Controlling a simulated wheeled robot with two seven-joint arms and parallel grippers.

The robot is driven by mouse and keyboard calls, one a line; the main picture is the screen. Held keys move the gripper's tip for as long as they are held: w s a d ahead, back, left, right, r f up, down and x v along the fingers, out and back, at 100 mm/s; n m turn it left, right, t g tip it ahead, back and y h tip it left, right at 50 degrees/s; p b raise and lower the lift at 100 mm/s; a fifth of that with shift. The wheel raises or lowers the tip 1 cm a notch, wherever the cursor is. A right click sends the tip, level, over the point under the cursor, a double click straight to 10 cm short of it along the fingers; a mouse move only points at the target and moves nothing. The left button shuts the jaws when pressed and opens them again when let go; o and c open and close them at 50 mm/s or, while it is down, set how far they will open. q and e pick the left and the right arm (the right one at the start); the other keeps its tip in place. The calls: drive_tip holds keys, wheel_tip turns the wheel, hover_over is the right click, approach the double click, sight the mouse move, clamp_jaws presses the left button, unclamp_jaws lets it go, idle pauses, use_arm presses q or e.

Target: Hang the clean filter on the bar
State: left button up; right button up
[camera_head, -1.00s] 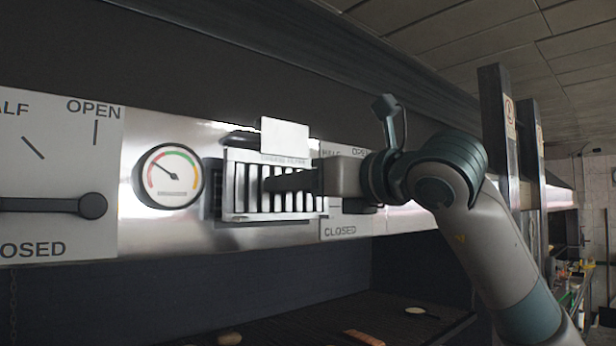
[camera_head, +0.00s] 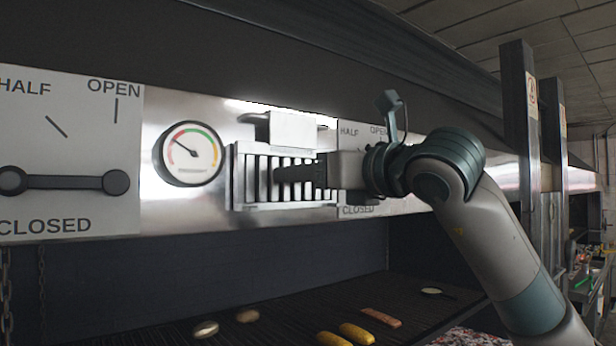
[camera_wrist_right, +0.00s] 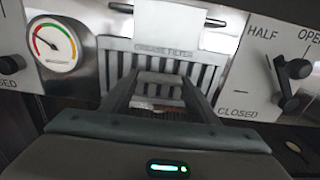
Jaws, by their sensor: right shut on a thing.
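The clean filter is a pale slatted metal grille (camera_head: 246,192), labelled "GREASE FILTER" in the right wrist view (camera_wrist_right: 114,68). It stands upright, close in front of the steel hood panel. A blank white plate (camera_head: 294,130) rises above its top edge. The dark bar (camera_head: 252,123) is on the panel at that height. The plate covers the bar's middle, and both bar ends show in the right wrist view (camera_wrist_right: 120,8). Whether the plate hooks over the bar is hidden. My right gripper (camera_head: 280,174) is shut on the filter's front. My left gripper is not in view.
Left of the filter are a round gauge (camera_head: 190,154) and a lever panel (camera_head: 70,145). Another HALF/OPEN/CLOSED panel (camera_wrist_right: 270,65) is close on the right. Below, a dark grill (camera_head: 280,315) bears several food pieces. Dark uprights (camera_head: 525,130) stand at the right.

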drive_tip(key=shift+r, duration=0.1)
drive_tip(key=o, duration=1.5)
drive_tip(key=shift+c, duration=0.2)
use_arm(q)
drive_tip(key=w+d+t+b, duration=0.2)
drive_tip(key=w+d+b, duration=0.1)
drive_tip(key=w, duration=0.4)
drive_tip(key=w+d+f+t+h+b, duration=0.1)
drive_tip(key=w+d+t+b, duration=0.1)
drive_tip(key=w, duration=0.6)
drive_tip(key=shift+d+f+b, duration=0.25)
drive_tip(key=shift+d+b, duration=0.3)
drive_tip(key=shift+b, duration=0.6)
use_arm(e)
drive_tip(key=v, duration=1.7)
drive_tip(key=shift+s+d, duration=0.15)
drive_tip(key=shift+s, duration=0.05)
